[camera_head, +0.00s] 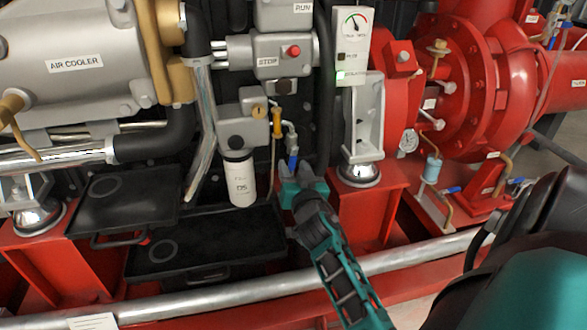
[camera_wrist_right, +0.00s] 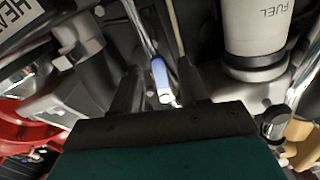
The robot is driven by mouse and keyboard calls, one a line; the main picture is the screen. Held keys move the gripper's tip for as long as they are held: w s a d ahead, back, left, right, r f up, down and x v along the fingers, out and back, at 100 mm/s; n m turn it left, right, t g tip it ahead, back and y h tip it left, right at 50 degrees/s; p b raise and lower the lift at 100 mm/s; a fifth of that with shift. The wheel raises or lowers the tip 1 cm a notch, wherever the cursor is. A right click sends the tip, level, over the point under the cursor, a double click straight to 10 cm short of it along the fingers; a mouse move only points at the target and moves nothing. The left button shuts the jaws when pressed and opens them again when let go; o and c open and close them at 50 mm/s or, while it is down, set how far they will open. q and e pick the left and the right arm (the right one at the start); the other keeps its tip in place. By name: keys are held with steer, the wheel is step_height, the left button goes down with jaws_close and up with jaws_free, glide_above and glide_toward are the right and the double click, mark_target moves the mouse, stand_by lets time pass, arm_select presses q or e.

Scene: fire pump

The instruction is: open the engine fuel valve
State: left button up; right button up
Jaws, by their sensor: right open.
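A small valve with a blue lever (camera_head: 293,163) hangs on a thin metal line, to the right of the white fuel filter (camera_head: 241,180). The lever points down. In the right wrist view the blue lever (camera_wrist_right: 160,75) shows between the two dark fingers, with space on both sides. My right gripper (camera_head: 304,182) is open and empty just below the lever, and its fingers reach up around it. I cannot tell whether either finger touches it. My left gripper is not in view.
The filter with the FUEL label (camera_wrist_right: 263,25) is close to the right finger in the wrist view. A black hose (camera_head: 325,110) runs down close to the valve's right. A grey box with a STOP label (camera_head: 282,58) is above. A black tray (camera_head: 205,245) lies below left.

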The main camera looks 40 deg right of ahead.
jaws_close()
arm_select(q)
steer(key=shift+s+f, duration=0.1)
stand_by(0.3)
arm_select(e)
steer(key=shift+s+d+r+n+p, duration=0.1)
steer(key=shift+n+p, duration=0.1)
steer(key=shift+n, duration=0.15)
steer(key=shift+s+d+n+p, duration=0.1)
steer(key=shift+n+p, duration=0.05)
steer(key=shift+n, duration=0.2)
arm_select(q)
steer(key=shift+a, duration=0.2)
arm_select(e)
steer(key=shift+d+n, duration=0.15)
steer(key=shift+n, duration=0.25)
jaws_free()
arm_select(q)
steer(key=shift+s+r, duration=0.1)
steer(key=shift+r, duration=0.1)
